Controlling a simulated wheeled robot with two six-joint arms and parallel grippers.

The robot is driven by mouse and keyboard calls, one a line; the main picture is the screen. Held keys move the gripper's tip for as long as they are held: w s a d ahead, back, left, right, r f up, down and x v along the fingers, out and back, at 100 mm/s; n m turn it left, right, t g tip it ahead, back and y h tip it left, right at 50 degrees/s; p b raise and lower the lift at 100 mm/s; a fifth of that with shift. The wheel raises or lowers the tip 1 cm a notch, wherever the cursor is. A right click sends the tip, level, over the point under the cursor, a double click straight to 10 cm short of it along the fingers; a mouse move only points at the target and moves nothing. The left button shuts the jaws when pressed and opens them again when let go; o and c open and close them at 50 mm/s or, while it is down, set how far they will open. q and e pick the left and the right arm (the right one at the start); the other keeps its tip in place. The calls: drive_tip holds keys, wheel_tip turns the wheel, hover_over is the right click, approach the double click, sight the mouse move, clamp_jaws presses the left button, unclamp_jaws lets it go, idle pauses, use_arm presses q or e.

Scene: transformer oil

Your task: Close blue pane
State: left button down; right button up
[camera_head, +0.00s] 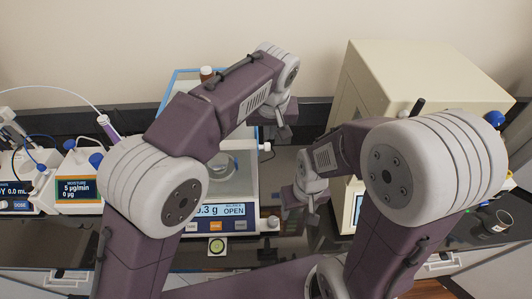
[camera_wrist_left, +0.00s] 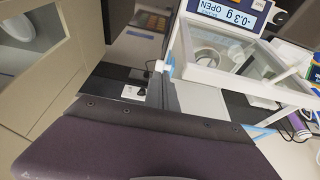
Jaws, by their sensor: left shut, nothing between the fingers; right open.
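The balance (camera_head: 248,185) stands in the middle of the head view, its display (camera_head: 222,210) reading about 0.3 g and OPEN. A blue-edged pane (camera_head: 180,80) shows at its upper left, mostly hidden behind my left arm. In the left wrist view the balance display (camera_wrist_left: 232,12) reads -0.3 g OPEN, beside a white-framed glass shield (camera_wrist_left: 250,75) with a small light-blue part. A round dish (camera_head: 222,163) sits inside the balance. My left gripper (camera_head: 284,131) is shut and empty, just right of the balance. My right gripper (camera_head: 311,214) is open, lower and right of the balance.
A moisture meter (camera_head: 80,180) with tubing stands at the left. A large cream instrument (camera_head: 400,80) stands at the right, close to both grippers. A narrow dark gap separates balance and instrument.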

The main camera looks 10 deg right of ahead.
use_arm(q)
wheel_tip(320, 180, down, 10)
drive_tip(key=s+p, duration=0.1)
drive_tip(key=p, duration=0.2)
drive_tip(key=shift+s+r, duration=0.25)
drive_tip(key=shift+s, duration=0.05)
use_arm(e)
drive_tip(key=r, duration=0.1)
drive_tip(key=s+r, duration=0.1)
drive_tip(key=r, duration=0.1)
drive_tip(key=shift+d, duration=0.1)
use_arm(q)
drive_tip(key=shift+s, duration=0.2)
use_arm(e)
drive_tip(key=shift+s+r, duration=0.1)
use_arm(q)
drive_tip(key=shift+w+d, duration=0.1)
drive_tip(key=shift+w, duration=0.05)
drive_tip(key=shift+r, duration=0.1)
idle(0.4)
